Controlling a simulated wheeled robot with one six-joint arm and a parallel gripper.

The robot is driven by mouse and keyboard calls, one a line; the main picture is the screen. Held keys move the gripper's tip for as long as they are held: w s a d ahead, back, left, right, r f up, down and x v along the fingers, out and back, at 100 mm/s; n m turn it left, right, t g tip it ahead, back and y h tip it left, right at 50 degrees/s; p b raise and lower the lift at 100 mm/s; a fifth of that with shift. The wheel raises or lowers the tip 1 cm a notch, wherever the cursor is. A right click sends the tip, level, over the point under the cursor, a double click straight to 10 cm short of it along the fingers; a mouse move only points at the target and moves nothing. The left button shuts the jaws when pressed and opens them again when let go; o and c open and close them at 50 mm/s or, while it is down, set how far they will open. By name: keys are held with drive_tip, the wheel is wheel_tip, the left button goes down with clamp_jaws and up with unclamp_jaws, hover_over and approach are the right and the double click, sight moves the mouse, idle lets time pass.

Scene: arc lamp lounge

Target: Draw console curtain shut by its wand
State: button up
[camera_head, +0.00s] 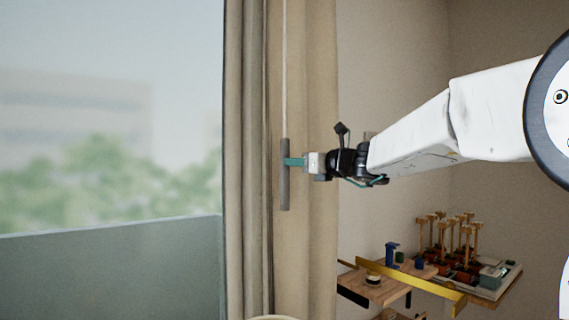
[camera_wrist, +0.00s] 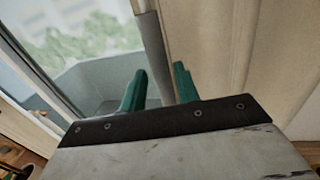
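The curtain (camera_head: 255,100) is beige and hangs in gathered vertical folds at the right side of the window; it also shows in the wrist view (camera_wrist: 215,40). Its wand hangs upright in front of the folds from a thin pale rod and ends in a thick grey grip (camera_head: 285,190). My gripper (camera_head: 290,162) reaches in from the right at the middle of this grip.
The window (camera_head: 110,110) left of the curtain is uncovered, with a grey-green panel (camera_head: 110,270) across its lower part. At the lower right, below my arm, stand a wooden board (camera_head: 385,288), a yellow bar (camera_head: 410,283) and a tray of several upright wooden pieces (camera_head: 490,290).

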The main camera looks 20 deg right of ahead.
drive_tip(key=x, duration=0.5)
drive_tip(key=shift+w+a, duration=0.1)
drive_tip(key=shift+a, duration=0.1)
clamp_jaws()
